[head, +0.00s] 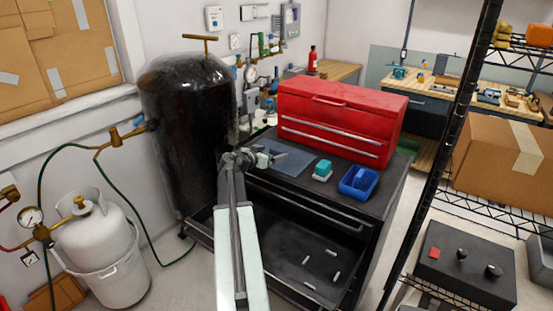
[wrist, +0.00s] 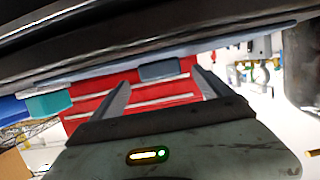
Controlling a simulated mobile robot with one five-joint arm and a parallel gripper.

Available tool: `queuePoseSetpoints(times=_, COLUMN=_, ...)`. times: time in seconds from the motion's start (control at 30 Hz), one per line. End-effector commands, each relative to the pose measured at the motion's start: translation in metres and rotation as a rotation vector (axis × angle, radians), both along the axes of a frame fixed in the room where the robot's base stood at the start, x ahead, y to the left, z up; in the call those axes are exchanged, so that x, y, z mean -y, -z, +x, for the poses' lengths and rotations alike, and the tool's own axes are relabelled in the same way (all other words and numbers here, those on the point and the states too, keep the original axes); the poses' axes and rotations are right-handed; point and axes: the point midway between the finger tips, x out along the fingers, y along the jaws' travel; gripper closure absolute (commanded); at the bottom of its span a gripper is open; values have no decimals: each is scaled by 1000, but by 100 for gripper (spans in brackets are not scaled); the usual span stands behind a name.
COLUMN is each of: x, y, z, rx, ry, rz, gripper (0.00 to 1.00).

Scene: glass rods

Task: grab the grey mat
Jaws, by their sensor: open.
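The grey mat (head: 290,162) lies flat on the black top of the tool cabinet, left of the teal-and-white block and in front of the red toolbox. My gripper (head: 270,158) is at the mat's left side in the head view, and my arm hides part of that area. In the wrist view my gripper (wrist: 162,77) has two fingers spread apart with nothing held between them. A thin blue-grey strip (wrist: 225,48) runs across the wrist view by the fingertips and looks like the mat's edge. I cannot tell whether the fingers touch it.
The red toolbox (head: 342,115) stands behind the mat. The teal-and-white block (head: 322,170) and a blue bin (head: 358,182) sit to its right. An open drawer (head: 290,262) with several small rods juts out below. A black tank (head: 188,130) stands left; a shelf post (head: 440,150) stands right.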

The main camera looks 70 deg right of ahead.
Motion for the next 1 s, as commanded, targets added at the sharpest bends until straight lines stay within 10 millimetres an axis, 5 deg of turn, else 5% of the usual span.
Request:
queuePoseSetpoints(times=0.3, x=46, y=12, z=-9, rx=1, ry=1, rz=1, gripper=11)
queuePoseSetpoints(times=0.5, x=47, y=10, z=-9, rx=1, ry=-1, rz=1, gripper=11)
queuePoseSetpoints(times=0.53, x=47, y=10, z=-10, rx=1, ry=-1, rz=1, gripper=14)
queuePoseSetpoints(times=0.8, x=47, y=10, z=-9, rx=0, ry=-1, rz=1, gripper=84)
queuePoseSetpoints(times=1.0, x=47, y=10, z=-9, rx=0, ry=-1, rz=1, gripper=84)
